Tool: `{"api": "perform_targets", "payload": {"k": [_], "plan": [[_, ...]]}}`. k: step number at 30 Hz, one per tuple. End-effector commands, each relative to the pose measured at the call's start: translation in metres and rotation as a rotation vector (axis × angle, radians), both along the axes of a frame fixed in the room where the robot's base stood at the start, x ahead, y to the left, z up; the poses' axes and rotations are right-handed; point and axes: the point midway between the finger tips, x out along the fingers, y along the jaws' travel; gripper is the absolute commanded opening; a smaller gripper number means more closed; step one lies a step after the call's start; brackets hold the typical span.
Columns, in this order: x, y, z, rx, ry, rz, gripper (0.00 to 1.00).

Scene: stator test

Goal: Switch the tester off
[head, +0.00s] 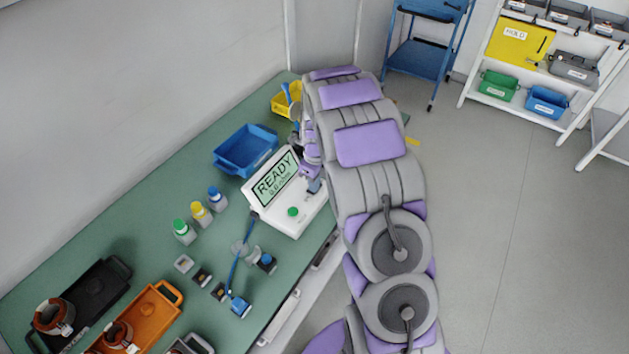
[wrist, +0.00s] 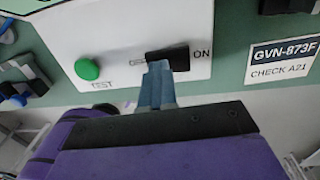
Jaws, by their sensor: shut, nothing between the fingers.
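The tester (head: 318,207) is a white box on the green bench, with a lit screen (head: 275,178) reading READY. Its green TEST button (head: 293,211) also shows in the wrist view (wrist: 87,69). In the wrist view a black switch (wrist: 170,57) lies on the panel, with ON printed at its right end. A partly covered label sits at its left. My gripper (wrist: 157,70) is shut and empty, its fingertips at the lower edge of the switch. I cannot tell whether they touch it. In the head view my arm hides the switch.
A blue bin (head: 245,150) stands behind the tester and a yellow bin (head: 287,100) farther back. Bottles (head: 200,213), a blue cable (head: 237,262) and trays (head: 137,318) lie to the left. A label plate (wrist: 286,62) is right of the tester in the wrist view.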

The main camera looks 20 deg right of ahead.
Motion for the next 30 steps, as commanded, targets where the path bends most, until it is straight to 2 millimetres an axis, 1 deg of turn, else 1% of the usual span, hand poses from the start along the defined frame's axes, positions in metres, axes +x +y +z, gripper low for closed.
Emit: {"api": "perform_targets", "payload": {"k": [1,4,12,30], "plan": [[-0.003,0.002,-0.001,-0.016,-0.003,0.002,0.0],[-0.001,0.002,-0.006,-0.034,-0.018,0.002,0.0],[-0.002,0.002,-0.008,-0.031,-0.014,0.0,0.0],[0.008,-0.018,-0.009,-0.027,-0.012,-0.001,0.0]]}}
